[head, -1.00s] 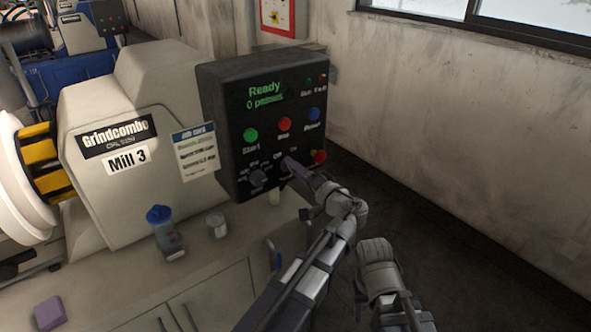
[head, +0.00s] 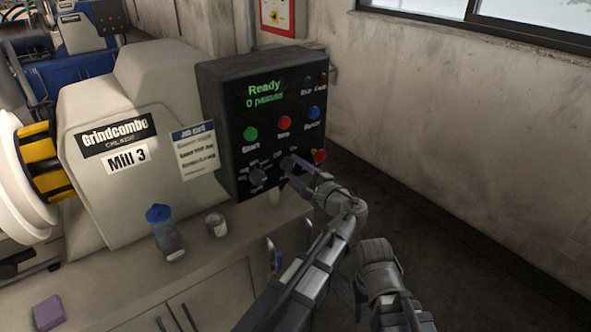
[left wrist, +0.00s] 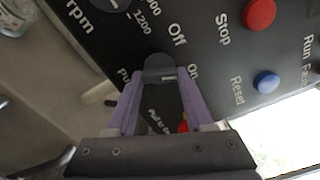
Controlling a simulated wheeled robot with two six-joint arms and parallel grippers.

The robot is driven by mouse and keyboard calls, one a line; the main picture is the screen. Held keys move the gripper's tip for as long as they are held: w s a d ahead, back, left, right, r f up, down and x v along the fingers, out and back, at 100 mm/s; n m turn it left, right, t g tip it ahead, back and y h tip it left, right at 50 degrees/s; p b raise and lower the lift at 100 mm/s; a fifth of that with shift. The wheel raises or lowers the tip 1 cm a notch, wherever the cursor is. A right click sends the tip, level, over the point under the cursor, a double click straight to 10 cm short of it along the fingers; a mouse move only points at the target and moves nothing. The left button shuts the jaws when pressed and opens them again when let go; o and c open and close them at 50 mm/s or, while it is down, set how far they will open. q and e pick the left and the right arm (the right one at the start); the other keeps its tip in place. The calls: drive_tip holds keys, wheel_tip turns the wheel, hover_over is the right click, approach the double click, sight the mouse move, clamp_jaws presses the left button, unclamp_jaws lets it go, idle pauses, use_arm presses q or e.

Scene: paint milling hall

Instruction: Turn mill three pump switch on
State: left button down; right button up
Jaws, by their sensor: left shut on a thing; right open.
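The Mill 3 control panel (head: 222,110) is a dark box with lit green text, "Ready", on it. Its pump switch (head: 288,163) is a dark rotary knob low on the face, under the labels Off and On. My left gripper (head: 294,172) is at this knob. In the left wrist view its two purple fingers close on either side of the switch (left wrist: 158,66), shut on it. The Off and On labels sit beside the knob.
The rpm knob (head: 257,178) is left of the pump switch. A red knob (head: 319,156) is close on the right. Start (head: 250,134), Stop (head: 284,123) and Reset (head: 314,113) buttons sit above. A blue-lidded bottle (head: 164,232) and a small jar (head: 216,225) stand on the counter.

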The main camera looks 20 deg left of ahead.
use_arm(q)
drive_tip(key=shift+m, duration=0.5)
drive_tip(key=shift+f, duration=0.1)
drive_tip(key=shift+c, duration=1.4)
unclamp_jaws()
drive_tip(key=shift+s, duration=0.15)
